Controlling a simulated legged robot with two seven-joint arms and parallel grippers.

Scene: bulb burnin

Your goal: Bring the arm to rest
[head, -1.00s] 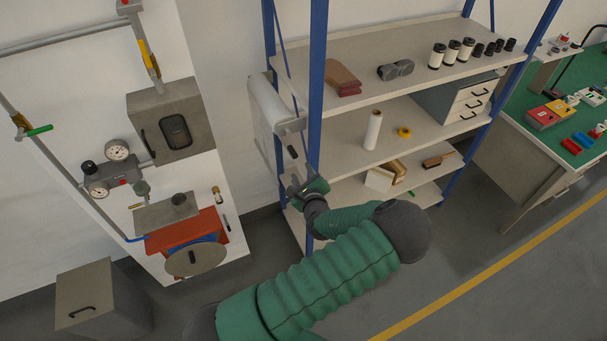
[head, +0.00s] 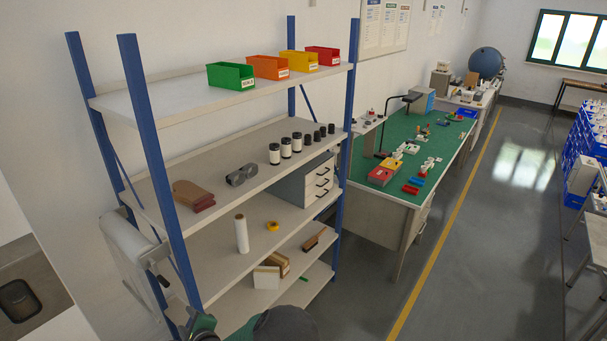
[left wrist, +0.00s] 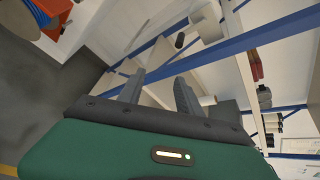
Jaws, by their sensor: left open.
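My left arm shows at the bottom of the head view, in front of the lower part of the shelf rack (head: 152,150). Its green and dark wrist is partly cut off by the frame's lower edge. In the left wrist view my left gripper (left wrist: 160,88) has its two grey fingers apart with nothing between them. The fingers point toward the rack's blue post (left wrist: 250,38) and pale shelves. I cannot tell the gap between fingers and rack. My right gripper is in neither view.
The rack holds coloured bins (head: 231,75), black-and-white canisters (head: 274,153), a white roll (head: 241,233) and brown folded pieces (head: 193,195). A green-topped workbench (head: 411,150) stands beyond it. The grey floor (head: 480,260) right of the yellow line is open.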

